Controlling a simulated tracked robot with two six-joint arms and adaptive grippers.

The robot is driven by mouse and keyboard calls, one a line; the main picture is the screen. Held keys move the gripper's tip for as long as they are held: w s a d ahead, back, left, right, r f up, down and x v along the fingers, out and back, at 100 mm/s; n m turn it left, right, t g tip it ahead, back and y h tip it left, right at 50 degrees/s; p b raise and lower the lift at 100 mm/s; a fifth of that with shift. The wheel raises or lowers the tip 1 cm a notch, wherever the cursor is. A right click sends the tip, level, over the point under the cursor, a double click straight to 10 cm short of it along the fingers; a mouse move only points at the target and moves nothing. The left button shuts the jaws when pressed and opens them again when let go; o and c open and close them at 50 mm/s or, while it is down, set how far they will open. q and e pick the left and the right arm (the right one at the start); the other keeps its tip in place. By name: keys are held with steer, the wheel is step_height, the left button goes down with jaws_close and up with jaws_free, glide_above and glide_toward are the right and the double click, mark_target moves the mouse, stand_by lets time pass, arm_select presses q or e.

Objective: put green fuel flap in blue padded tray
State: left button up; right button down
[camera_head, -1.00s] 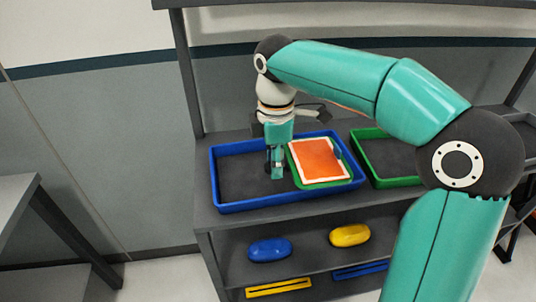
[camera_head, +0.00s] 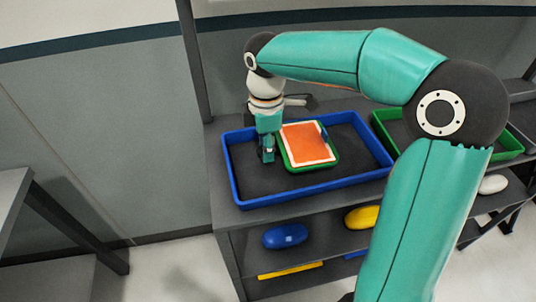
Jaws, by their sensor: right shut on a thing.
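The green fuel flap (camera_head: 306,145) is a rounded green panel with a white-bordered orange face turned up. It is over the middle of the blue padded tray (camera_head: 318,189), within its rim; I cannot tell whether it touches the dark padding. The tray sits on the shelf top. My right gripper (camera_head: 267,152) points down over the left part of the tray and is shut on the flap's left edge. The fingertips are small and partly hard to make out. My left gripper is not in view.
A green tray (camera_head: 387,124) stands to the right, partly behind my right arm. On the lower shelf lie a blue rounded object (camera_head: 285,236) and a yellow one (camera_head: 362,217). A white object (camera_head: 493,184) lies at the right. Dark shelf posts rise behind.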

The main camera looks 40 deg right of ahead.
steer(key=shift+s+f, duration=0.1)
steer(key=shift+f, duration=1.6)
steer(key=c, duration=0.8)
jaws_free()
steer(key=shift+c, duration=0.2)
step_height(320, 180, up, 12)
steer(key=shift+a+r+p, duration=0.1)
steer(key=shift+p, duration=0.4)
